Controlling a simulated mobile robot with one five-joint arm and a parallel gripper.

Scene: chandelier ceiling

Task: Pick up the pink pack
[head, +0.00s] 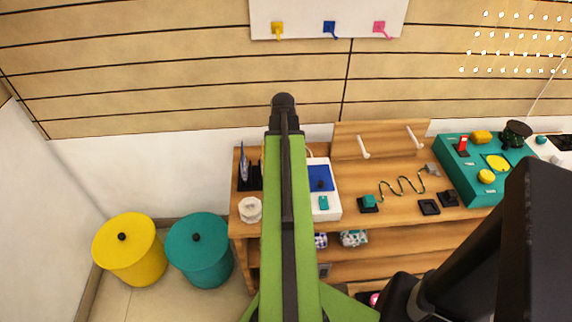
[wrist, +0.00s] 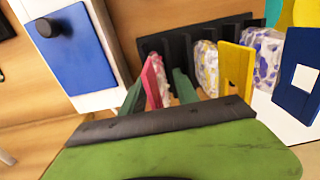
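The pink pack (wrist: 163,80) is in the wrist view, upright in a black slotted rack (wrist: 180,47), beside or behind a pink plate (wrist: 151,82). My gripper (wrist: 158,92) has its two dark green fingers apart, one on each side of the pink plate and pack. I see gaps beside them, more clearly on the left; whether the right finger touches the pack is unclear. My gripper's dark body hides the lower parts. In the head view, my green arm hides the pink pack and my gripper.
Right of the pink pack stand a yellow patterned pack (wrist: 206,68), a yellow plate (wrist: 236,70), a purple patterned pack (wrist: 266,55) and a blue plate with a square hole (wrist: 299,76). A white box with a blue panel (wrist: 76,48) is close on the left.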

